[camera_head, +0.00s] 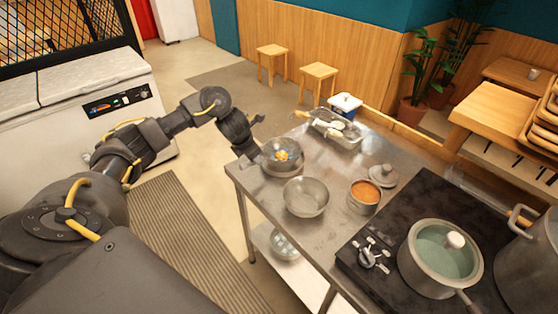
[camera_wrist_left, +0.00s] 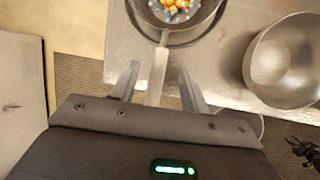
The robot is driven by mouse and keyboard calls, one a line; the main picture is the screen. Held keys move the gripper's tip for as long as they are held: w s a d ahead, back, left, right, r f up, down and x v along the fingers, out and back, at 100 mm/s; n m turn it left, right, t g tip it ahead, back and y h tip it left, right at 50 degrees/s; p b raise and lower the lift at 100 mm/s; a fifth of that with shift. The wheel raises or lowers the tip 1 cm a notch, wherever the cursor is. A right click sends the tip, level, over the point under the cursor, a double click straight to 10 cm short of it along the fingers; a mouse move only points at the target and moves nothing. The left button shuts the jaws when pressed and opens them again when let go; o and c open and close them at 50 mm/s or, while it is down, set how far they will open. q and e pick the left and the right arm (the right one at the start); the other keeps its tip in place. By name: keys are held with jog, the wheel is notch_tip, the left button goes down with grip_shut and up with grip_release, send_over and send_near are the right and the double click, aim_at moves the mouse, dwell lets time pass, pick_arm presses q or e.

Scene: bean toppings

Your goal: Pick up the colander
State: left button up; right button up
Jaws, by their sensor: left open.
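The colander (camera_head: 283,153) is a dark, long-handled strainer with orange pieces in it. It rests over a round metal bowl at the left end of the steel table. In the left wrist view the colander (camera_wrist_left: 187,22) is at the top, with its handle (camera_wrist_left: 158,75) pointing down toward my gripper. My left gripper (camera_wrist_left: 158,78) is open, one finger on each side of the handle, with gaps visible on both sides. In the head view my left gripper (camera_head: 252,146) is at the table's left edge, beside the colander.
An empty metal bowl (camera_head: 306,197) stands close to the colander. A pot of orange food (camera_head: 364,196), a lid (camera_head: 383,175) and a metal tray (camera_head: 336,127) are on the table. A stove with a lidded pot (camera_head: 440,256) is at right.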

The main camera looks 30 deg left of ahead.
aim_at(269, 160)
pick_arm(q)
jog(key=shift+w+f, duration=0.25)
jog(key=shift+f, duration=0.2)
jog(key=shift+f+p, duration=0.2)
jog(key=shift+p, duration=0.1)
jog(key=p+x, duration=0.1)
jog(key=x, duration=0.3)
jog(key=shift+w+a+f, duration=0.1)
jog(key=shift+w+f, duration=0.15)
jog(key=shift+f, duration=0.1)
grip_shut()
pick_arm(e)
jog(key=shift+w+r, duration=0.7)
jog(key=shift+r, duration=0.15)
